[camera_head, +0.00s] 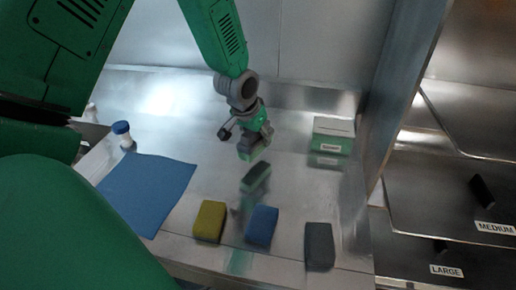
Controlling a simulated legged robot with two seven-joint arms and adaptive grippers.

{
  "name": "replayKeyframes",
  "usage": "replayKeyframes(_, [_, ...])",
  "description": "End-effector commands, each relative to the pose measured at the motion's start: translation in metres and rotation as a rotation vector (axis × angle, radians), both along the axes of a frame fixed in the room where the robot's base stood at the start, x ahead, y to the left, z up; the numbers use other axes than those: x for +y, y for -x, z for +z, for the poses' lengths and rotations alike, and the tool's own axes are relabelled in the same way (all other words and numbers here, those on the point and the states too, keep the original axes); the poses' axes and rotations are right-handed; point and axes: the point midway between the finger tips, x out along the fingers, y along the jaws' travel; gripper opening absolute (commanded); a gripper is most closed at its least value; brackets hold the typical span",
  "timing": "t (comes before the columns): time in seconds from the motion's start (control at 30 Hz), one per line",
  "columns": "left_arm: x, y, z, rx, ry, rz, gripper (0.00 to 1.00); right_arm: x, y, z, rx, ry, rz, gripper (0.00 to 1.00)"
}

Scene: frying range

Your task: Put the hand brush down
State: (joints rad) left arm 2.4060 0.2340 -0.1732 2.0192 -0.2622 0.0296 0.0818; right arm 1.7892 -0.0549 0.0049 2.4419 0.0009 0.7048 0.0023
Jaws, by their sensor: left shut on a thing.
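My left gripper (254,135) is above the middle of the steel counter, pointing down. It is shut on a small green thing, which I take to be the hand brush (254,153); the fingers hide part of it. My right gripper is not in view.
Yellow-green (209,221), blue (261,226) and grey (319,246) pads lie along the counter's front. A blue cloth (150,190) and blue-capped bottle (123,136) are left. A green-and-white box (333,136) stands right, near an upright panel (400,85).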

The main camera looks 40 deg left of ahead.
Motion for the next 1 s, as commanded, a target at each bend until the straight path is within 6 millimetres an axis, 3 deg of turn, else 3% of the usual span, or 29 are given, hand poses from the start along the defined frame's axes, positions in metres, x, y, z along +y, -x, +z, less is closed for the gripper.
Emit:
replayKeyframes(0.3, [0.007, 0.001, -0.043, -0.002, 0.008, 0.001, 0.03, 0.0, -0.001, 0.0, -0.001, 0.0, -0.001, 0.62])
replayKeyframes(0.57, [0.005, 0.0, -0.046, -0.002, 0.007, 0.0, 0.03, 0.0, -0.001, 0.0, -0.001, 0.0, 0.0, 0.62])
replayKeyframes(0.6, [0.005, 0.001, -0.046, -0.001, 0.006, 0.001, 0.55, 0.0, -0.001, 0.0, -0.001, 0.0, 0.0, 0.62])
replayKeyframes(0.63, [0.004, 0.0, -0.046, -0.001, 0.006, 0.001, 0.62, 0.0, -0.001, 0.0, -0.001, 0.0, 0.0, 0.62])
replayKeyframes(1.0, [0.004, 0.001, -0.041, -0.003, 0.005, 0.001, 0.62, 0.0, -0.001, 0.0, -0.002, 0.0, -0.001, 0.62])
